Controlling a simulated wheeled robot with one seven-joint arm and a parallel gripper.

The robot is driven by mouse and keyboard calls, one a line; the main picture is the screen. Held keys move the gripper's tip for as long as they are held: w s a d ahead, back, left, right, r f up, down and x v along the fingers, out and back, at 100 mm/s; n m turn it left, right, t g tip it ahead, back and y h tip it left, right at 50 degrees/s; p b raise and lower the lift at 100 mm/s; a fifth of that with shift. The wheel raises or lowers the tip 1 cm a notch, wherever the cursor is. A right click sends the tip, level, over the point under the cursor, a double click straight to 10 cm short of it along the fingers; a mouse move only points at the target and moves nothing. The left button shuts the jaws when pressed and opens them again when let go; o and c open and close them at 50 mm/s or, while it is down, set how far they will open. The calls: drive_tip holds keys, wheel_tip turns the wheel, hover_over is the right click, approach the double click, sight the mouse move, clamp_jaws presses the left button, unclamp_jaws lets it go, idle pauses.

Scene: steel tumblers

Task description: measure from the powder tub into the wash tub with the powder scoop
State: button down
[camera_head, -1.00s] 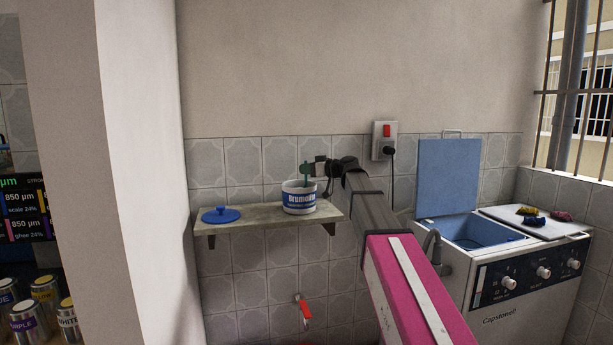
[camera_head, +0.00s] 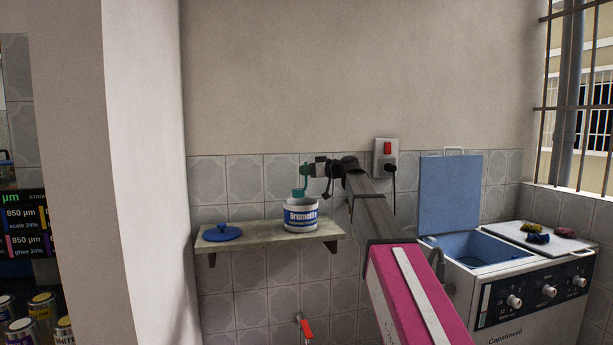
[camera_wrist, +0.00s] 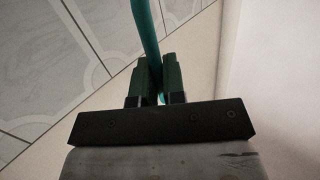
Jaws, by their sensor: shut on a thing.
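My gripper (camera_head: 309,170) is shut on the teal powder scoop (camera_head: 299,193), above the shelf. In the wrist view the scoop's handle (camera_wrist: 146,32) runs between the two green fingers of my gripper (camera_wrist: 158,65). The scoop's bowl hangs just over the mouth of the powder tub (camera_head: 301,224), a white tub with a blue label. I cannot tell whether powder is in the bowl, and the tub's inside is hidden. The wash tub (camera_head: 490,249) is the blue opening in the white washing machine at the right, its blue lid (camera_head: 450,194) raised.
The powder tub and a blue knobbed lid (camera_head: 221,233) stand on a wall shelf (camera_head: 262,235). A socket with a plug (camera_head: 386,160) is on the wall right of my gripper. Small coloured cloths (camera_head: 540,238) lie on the machine's white cover. A wall pillar stands at the left.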

drive_tip(key=shift+r, duration=0.15)
drive_tip(key=shift+r, duration=2.45)
drive_tip(key=shift+f, duration=0.1)
